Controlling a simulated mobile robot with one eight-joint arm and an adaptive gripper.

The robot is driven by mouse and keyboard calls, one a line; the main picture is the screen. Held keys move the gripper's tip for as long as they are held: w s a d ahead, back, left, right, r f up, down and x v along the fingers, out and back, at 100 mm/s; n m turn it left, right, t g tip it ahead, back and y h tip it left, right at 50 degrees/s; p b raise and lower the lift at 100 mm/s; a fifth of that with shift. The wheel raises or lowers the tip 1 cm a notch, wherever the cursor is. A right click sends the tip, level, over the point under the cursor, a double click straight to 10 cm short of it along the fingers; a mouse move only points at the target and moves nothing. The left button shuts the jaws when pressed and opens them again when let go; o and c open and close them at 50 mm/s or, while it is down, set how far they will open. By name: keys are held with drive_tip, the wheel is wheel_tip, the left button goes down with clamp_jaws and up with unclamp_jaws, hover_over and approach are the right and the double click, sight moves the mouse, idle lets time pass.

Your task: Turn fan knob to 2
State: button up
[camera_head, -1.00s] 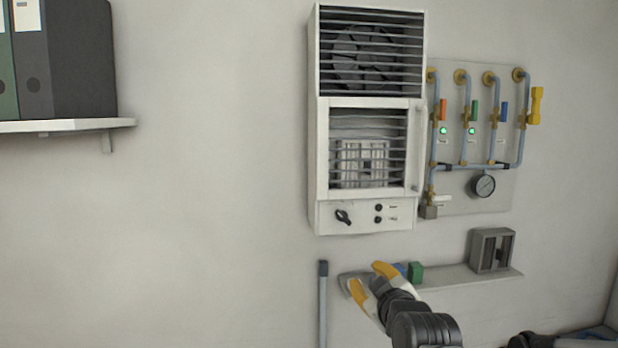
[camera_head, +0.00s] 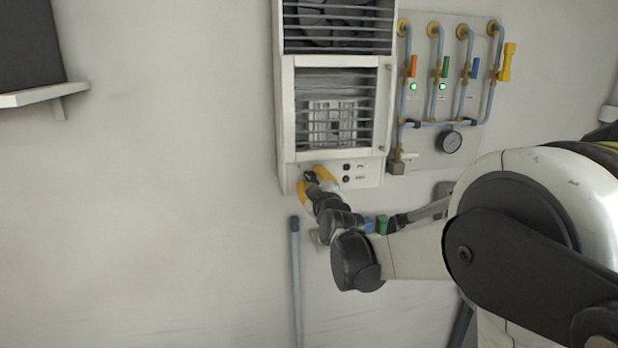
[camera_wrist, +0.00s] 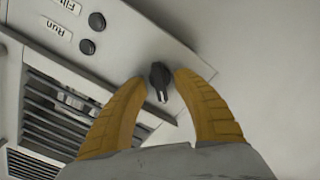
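The fan unit is a white wall box (camera_head: 287,120) with grilles and a control strip along its bottom. Its black fan knob (camera_wrist: 160,78) sits between my yellow fingertips in the wrist view, with its pointer end toward my palm. In the head view the knob (camera_head: 309,177) is partly hidden by my gripper (camera_head: 318,176). My gripper also shows in the wrist view (camera_wrist: 160,80), its fingers spread on either side of the knob. The right fingertip looks very near the knob and a small gap shows at the left; contact cannot be told. The dial marks are not readable.
Two black buttons (camera_wrist: 91,34), labelled Run and Filt, lie beside the knob. A pipe panel (camera_head: 480,100) with coloured valves and a gauge (camera_head: 449,141) is to the right. A blue-grey post (camera_head: 295,270) stands below the unit.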

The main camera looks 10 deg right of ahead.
drive_tip(key=shift+w, duration=0.35)
drive_tip(key=shift+s, duration=0.1)
clamp_jaws()
